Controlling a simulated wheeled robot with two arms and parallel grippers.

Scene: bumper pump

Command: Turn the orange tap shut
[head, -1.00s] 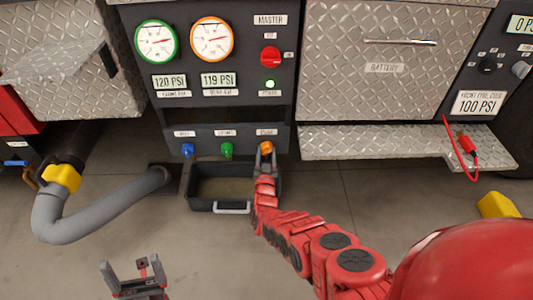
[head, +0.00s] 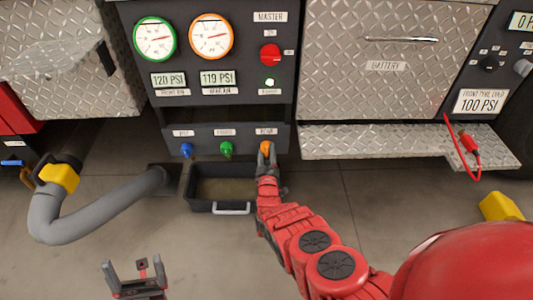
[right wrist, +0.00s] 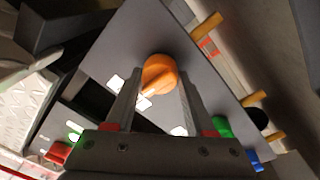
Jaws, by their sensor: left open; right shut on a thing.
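The orange tap (head: 266,147) is the rightmost of three taps on the dark panel, above the right end of a black tray. My right gripper (head: 267,160) is at the orange tap, shut on it. In the right wrist view the orange tap (right wrist: 158,74) sits between the two finger ends of my right gripper (right wrist: 157,90). The fingers partly hide the tap in the head view. My left gripper (head: 137,272) is open and empty, low at the left, far from the panel.
A blue tap (head: 187,150) and a green tap (head: 226,149) are left of the orange one. The black tray (head: 203,206) stands below them. A grey hose (head: 105,207) lies at the left. A diamond-plate step (head: 400,148) juts out at the right.

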